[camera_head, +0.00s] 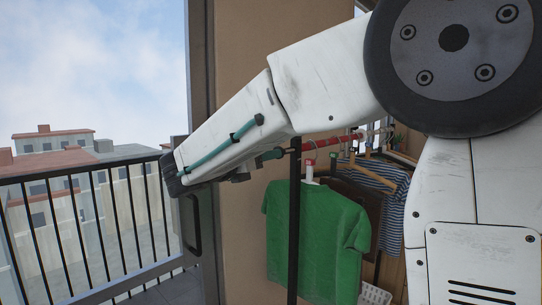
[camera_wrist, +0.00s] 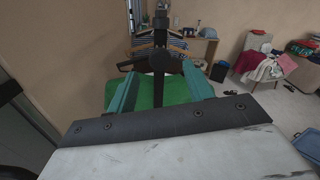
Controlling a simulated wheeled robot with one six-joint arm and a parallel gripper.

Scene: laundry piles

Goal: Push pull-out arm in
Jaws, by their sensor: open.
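A red bar (camera_head: 322,143) shows in the head view, running back from a black upright post (camera_head: 294,225); I take it to be the pull-out arm. A green shirt (camera_head: 312,235) hangs on a hanger below the bar. My gripper (camera_head: 268,157) is at the left of the post in the head view, largely hidden by my arm. In the wrist view my gripper (camera_wrist: 160,88) has its teal fingers spread apart. A black rack part with a round end (camera_wrist: 163,60) lies between them in the picture, with the green shirt (camera_wrist: 147,88) beyond. I cannot tell whether the fingers touch the rack.
Striped clothing (camera_head: 393,200) hangs behind the green shirt. A tan wall (camera_head: 238,90) and a balcony railing (camera_head: 100,225) are at the left. In the wrist view, a laundry pile (camera_wrist: 267,65) and a black bin (camera_wrist: 219,71) stand at the right. Some pale floor (camera_wrist: 270,115) is clear.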

